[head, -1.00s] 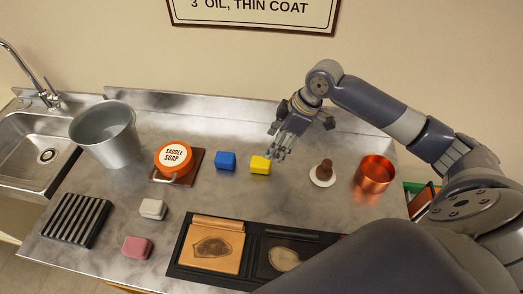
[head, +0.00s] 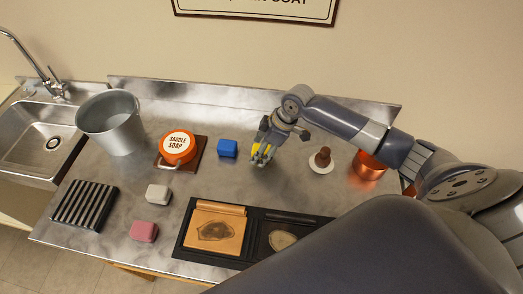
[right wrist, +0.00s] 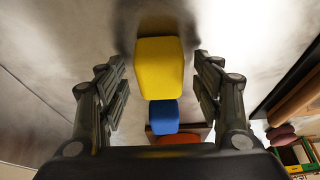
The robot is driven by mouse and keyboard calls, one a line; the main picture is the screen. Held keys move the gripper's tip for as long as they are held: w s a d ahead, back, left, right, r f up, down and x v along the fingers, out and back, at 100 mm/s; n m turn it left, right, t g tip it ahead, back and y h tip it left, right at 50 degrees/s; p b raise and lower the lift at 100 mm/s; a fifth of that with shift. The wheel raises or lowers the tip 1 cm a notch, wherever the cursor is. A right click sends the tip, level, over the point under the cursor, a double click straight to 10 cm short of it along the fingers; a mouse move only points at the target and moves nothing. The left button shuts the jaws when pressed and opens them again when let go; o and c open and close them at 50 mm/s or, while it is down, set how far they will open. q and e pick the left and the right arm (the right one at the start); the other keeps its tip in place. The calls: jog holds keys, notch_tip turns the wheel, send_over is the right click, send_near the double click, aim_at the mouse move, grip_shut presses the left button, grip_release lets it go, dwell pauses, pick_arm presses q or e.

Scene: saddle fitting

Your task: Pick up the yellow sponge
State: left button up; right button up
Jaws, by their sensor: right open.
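The yellow sponge (head: 262,152) is on the metal counter, partly hidden by my right gripper (head: 265,155) in the head view. In the right wrist view the yellow sponge (right wrist: 160,67) lies between the two spread fingers of my right gripper (right wrist: 160,90), with a gap on each side. My right gripper is open, fingers pointing down around the sponge and not visibly touching it. My left gripper is in neither view.
A blue sponge (head: 228,148) sits just left of the yellow one. Further left are the saddle soap tin (head: 178,147) and a bucket (head: 110,122). A brown-handled object on a white disc (head: 322,160) and a copper pot (head: 368,167) stand to the right.

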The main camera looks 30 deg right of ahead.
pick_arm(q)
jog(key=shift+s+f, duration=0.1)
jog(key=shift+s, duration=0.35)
pick_arm(e)
jog(key=c, duration=1.1)
jog(key=shift+o, duration=0.2)
notch_tip(320, 180, up, 10)
jog(key=shift+r+b, duration=0.1)
jog(key=shift+b, duration=0.95)
jog(key=o, duration=0.4)
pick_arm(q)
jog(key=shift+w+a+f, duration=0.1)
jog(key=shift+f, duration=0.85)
pick_arm(e)
jog(key=c, duration=0.4)
